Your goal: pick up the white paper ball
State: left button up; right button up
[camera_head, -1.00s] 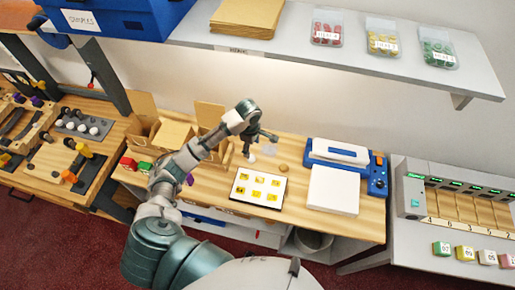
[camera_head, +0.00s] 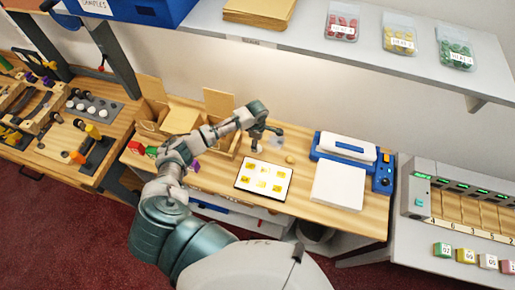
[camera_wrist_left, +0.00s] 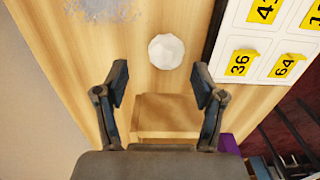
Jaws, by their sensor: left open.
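The white paper ball (camera_wrist_left: 166,51) shows in the left wrist view as a small faceted ball on the wooden table (camera_wrist_left: 185,18). It lies beyond my left gripper's fingertips, roughly centred between them and apart from both. My left gripper (camera_wrist_left: 160,85) is open and empty. In the head view my left gripper (camera_head: 263,138) points down above the table, behind the white card with yellow swatches (camera_head: 238,182). The ball is hard to make out there, near or behind the fingers. My right gripper is in neither current view.
A clear crumpled piece (camera_wrist_left: 100,8) lies near the ball. A tan box (camera_wrist_left: 165,113) is below the fingers. A tan round thing (camera_head: 290,160) and a blue-and-white machine (camera_head: 345,148) stand to the right. Open cardboard boxes (camera_head: 218,103) stand left. A shelf (camera_head: 300,45) hangs above.

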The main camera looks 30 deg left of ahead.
pick_arm(q)
jog(key=f, duration=0.4)
jog(key=shift+s+d, duration=0.25)
jog(key=shift+d, duration=0.05)
jog(key=shift+d+f, duration=0.15)
jog(key=c, duration=0.7)
jog(key=shift+c, duration=0.2)
